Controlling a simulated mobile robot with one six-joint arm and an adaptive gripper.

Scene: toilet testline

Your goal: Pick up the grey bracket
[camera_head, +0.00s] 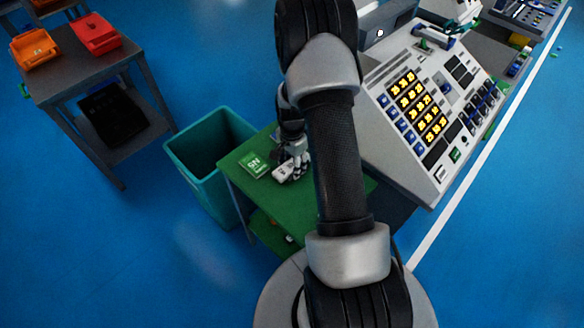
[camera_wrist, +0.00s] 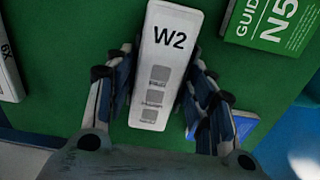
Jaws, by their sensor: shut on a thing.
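A light grey block marked W2 (camera_wrist: 158,40) stands out in the wrist view, between the two fingers of my gripper (camera_wrist: 160,62). The fingers are closed on its two long sides. In the head view my gripper (camera_head: 296,160) is low over the green table, with the pale block (camera_head: 283,173) at its fingertips. I cannot tell whether the block is lifted clear of the table. No other piece that is clearly a grey bracket shows; my arm hides part of the table.
A green box marked N5 (camera_wrist: 275,22) lies right of the block on the green table (camera_head: 240,182). A white box (camera_wrist: 8,72) is at left. A blue piece (camera_wrist: 244,126) is behind the right finger. A teal bin (camera_head: 190,160) and a control console (camera_head: 440,150) flank the table.

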